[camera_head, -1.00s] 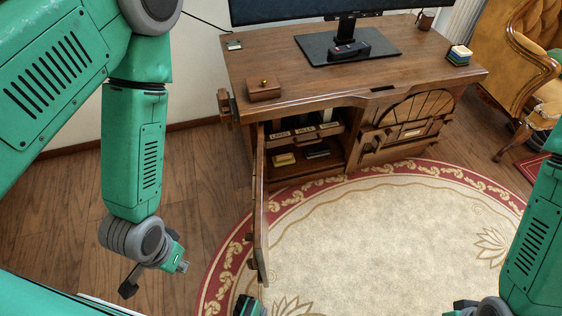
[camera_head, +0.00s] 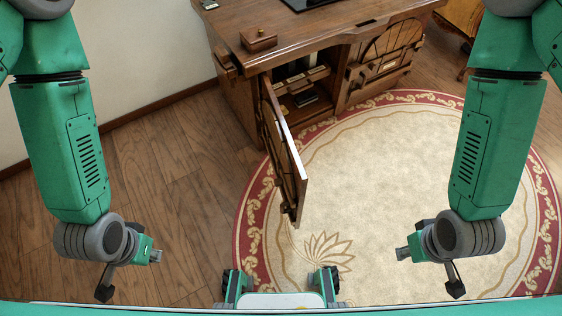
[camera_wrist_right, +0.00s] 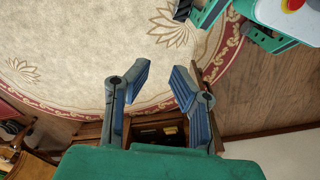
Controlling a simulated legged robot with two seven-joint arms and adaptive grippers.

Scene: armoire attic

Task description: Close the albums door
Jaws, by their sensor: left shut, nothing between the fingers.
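The albums door (camera_head: 284,150) is a brown wooden door. It stands wide open, swung out from the left compartment of the desk (camera_head: 330,42) over the rug. My left gripper (camera_head: 104,291) is shut and empty, left of the door and apart from it. My right gripper (camera_head: 455,288) hangs over the rug, right of the door and apart from it. In the right wrist view the right gripper (camera_wrist_right: 162,82) shows two separated fingers with nothing between them. The open compartment (camera_wrist_right: 160,130) shows beyond its finger bases in that view.
A second, arched door (camera_head: 385,60) on the desk's right side is closed. A small wooden box (camera_head: 258,39) sits on the desktop. Bare wood floor (camera_head: 170,170) lies to the left.

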